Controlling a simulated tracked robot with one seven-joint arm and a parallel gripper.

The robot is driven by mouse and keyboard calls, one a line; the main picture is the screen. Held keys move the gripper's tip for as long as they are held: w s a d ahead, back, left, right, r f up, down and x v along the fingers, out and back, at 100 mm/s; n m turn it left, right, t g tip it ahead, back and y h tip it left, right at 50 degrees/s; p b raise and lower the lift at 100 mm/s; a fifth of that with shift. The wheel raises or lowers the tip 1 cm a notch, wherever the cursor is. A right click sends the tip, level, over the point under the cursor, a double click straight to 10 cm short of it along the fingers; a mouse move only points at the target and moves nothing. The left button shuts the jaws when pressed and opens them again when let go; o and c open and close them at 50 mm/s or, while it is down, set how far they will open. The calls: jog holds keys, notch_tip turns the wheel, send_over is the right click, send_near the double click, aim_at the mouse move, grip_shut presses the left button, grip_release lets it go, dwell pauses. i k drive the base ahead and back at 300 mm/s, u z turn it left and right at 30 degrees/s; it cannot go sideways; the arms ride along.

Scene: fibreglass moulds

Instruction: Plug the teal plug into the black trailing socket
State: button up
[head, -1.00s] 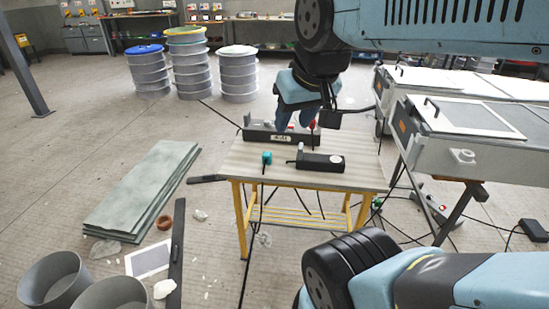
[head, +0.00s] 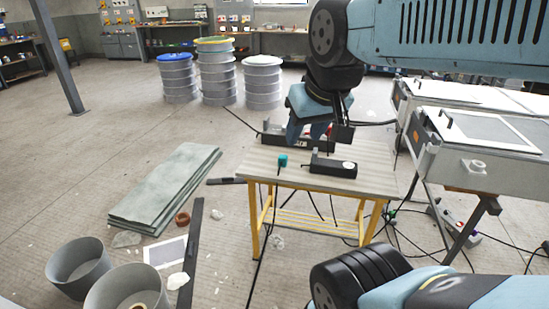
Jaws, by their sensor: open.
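The teal plug (head: 283,160) stands near the front left edge of the small wooden-topped table (head: 375,180). A black cable hangs from it over the edge. To its right lies a black box with a pale round face (head: 333,166), which looks like the black trailing socket. My gripper (head: 320,136) is open and points down over the rear of the table, behind the plug and the box. Its fingers are small and partly merge with the dark things behind them. I cannot tell whether they touch anything.
A long black labelled unit (head: 285,143) lies along the table's rear, partly hidden by my gripper. White-topped equipment (head: 480,135) stands close on the right. Drums (head: 218,75) stand behind. Grey sheets (head: 165,190) and buckets (head: 78,268) are on the left floor. Cables trail below the table.

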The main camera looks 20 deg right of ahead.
aim_at(335, 167)
jog(key=u, duration=0.05)
jog(key=i, duration=0.9)
jog(key=z, duration=0.1)
